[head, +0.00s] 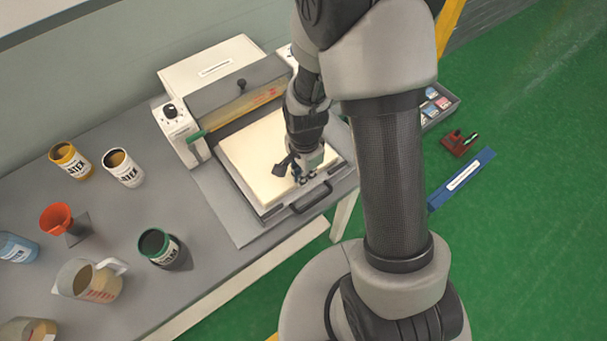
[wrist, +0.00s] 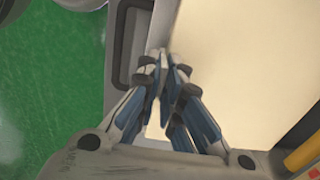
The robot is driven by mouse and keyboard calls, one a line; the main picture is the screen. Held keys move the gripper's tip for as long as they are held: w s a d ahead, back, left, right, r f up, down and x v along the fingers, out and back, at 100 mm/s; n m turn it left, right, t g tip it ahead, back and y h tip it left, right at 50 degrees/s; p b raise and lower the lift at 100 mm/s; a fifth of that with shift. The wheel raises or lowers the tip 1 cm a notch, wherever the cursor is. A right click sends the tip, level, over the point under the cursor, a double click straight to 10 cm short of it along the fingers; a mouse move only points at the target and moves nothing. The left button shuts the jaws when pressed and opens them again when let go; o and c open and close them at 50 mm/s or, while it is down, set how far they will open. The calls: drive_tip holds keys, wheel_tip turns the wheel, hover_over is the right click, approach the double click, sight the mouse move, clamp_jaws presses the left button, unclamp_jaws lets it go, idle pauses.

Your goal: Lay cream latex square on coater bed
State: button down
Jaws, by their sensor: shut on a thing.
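The cream latex square (head: 252,156) is a thick pale slab lying over the bed of the coater (head: 225,85), in front of its yellowish roller. In the wrist view the square (wrist: 240,60) fills the right side. My gripper (head: 303,175) is at the square's front right edge, with its fingers shut on that edge. In the wrist view my gripper (wrist: 168,75) has its fingers close together at the square's corner. The bed's tray rim and handle (head: 312,198) show just in front. The fingers hide the gripped edge, and I cannot tell whether the square lies fully flat.
On the grey table (head: 120,190), left of the coater, stand a yellow can (head: 70,160), a white can (head: 124,168), a green-rimmed can (head: 160,246), a red funnel (head: 57,218) and a measuring jug (head: 90,281). A blue case (head: 462,178) is at right over the green floor.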

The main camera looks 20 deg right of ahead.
drive_tip(key=shift+f, duration=0.15)
drive_tip(key=c, duration=1.8)
unclamp_jaws()
drive_tip(key=s+r+n+t+p, duration=0.1)
drive_tip(key=s+r+n+p, duration=0.15)
drive_tip(key=r, duration=1.05)
drive_tip(key=s+r+n+t+p, duration=0.1)
drive_tip(key=s+r+n, duration=0.25)
drive_tip(key=r, duration=0.95)
drive_tip(key=s+r+n, duration=0.2)
drive_tip(key=s, duration=0.1)
drive_tip(key=s+r+n+t, duration=0.1)
drive_tip(key=s+r+n, duration=0.1)
drive_tip(key=s+n, duration=0.1)
drive_tip(key=s+r+n+t, duration=0.1)
drive_tip(key=s+r+n, duration=0.1)
drive_tip(key=s+n, duration=0.1)
drive_tip(key=shift+r, duration=0.3)
